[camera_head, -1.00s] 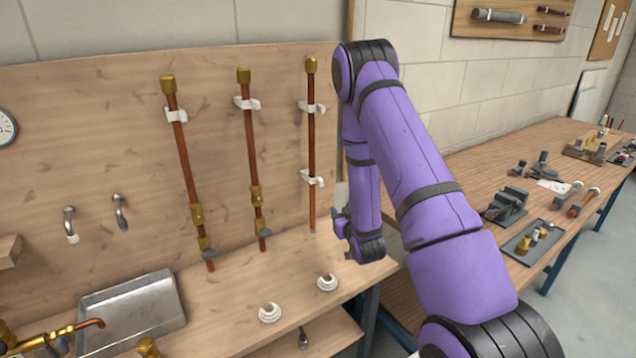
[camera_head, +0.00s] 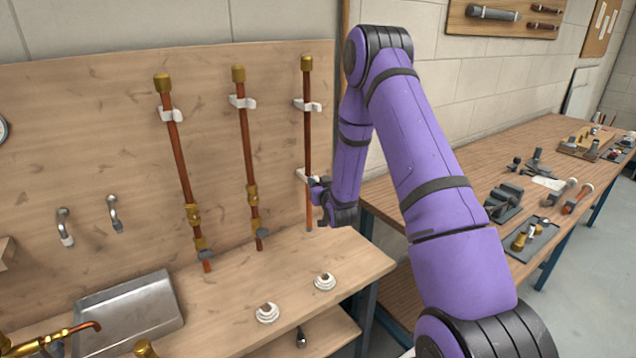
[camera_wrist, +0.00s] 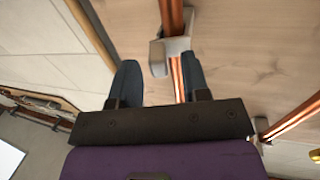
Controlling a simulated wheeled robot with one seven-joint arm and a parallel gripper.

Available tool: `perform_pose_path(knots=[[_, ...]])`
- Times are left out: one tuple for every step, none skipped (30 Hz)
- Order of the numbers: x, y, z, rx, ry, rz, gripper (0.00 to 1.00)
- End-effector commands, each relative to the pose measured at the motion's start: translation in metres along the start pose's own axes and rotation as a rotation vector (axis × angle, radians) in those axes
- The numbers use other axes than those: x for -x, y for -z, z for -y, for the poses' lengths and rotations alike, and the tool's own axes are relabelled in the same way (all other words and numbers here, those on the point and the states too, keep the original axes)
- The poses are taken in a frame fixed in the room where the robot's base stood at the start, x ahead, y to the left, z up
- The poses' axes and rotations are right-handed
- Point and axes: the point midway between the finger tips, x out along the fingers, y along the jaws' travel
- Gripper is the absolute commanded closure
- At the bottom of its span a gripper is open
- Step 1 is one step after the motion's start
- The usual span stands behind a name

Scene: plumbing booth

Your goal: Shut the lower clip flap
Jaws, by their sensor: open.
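The lower clip (camera_head: 303,175) is white and sits on the rightmost copper pipe (camera_head: 307,140), under a second white clip (camera_head: 308,106). My gripper (camera_head: 316,201) is beside that pipe just below the lower clip and hides part of it in the head view. In the wrist view, the clip (camera_wrist: 177,48) is ahead of my fingers, with a pale flap (camera_wrist: 157,58) standing out on its left side. My gripper (camera_wrist: 160,68) is open and empty there, its two dark fingers apart. The pipe shows in the gap between them, nearer the right finger. I cannot tell whether anything touches.
Two more copper pipes with brass fittings (camera_head: 251,195) stand left on the wooden board (camera_head: 130,130). A metal tray (camera_head: 130,310) and two white round fittings (camera_head: 267,313) lie on the bench below. A second bench (camera_head: 470,160) with tools stands right.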

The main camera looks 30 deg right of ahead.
Motion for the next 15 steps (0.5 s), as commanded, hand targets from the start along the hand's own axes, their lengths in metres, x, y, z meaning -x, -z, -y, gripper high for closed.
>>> perform_pose_path(knots=[[-0.0038, -0.0002, 0.0000, 0.000, 0.000, 0.000, 0.57], [-0.0056, -0.0002, 0.0000, 0.000, 0.000, 0.001, 0.57], [-0.0075, 0.0001, -0.0001, 0.000, 0.000, 0.000, 0.57], [-0.0086, 0.0002, -0.0001, 0.000, 0.000, 0.000, 0.57], [-0.0094, 0.0002, -0.0001, 0.000, 0.000, 0.000, 0.57], [-0.0101, 0.0003, -0.0001, 0.000, 0.000, 0.000, 0.57], [-0.0103, 0.0003, -0.0001, 0.000, 0.000, 0.000, 0.57], [-0.0104, 0.0002, -0.0001, 0.000, 0.000, 0.000, 0.57], [-0.0104, 0.0003, -0.0001, 0.000, 0.000, 0.000, 0.57], [-0.0103, 0.0002, -0.0001, 0.000, 0.000, 0.000, 0.57], [-0.0102, 0.0002, -0.0001, 0.000, 0.000, 0.000, 0.57], [-0.0102, 0.0002, -0.0001, 0.000, 0.000, 0.000, 0.57], [-0.0102, 0.0002, -0.0001, 0.000, 0.000, 0.000, 0.57], [-0.0101, 0.0002, -0.0001, 0.000, 0.000, 0.000, 0.64], [-0.0101, 0.0002, -0.0002, 0.000, 0.000, 0.000, 0.74]])
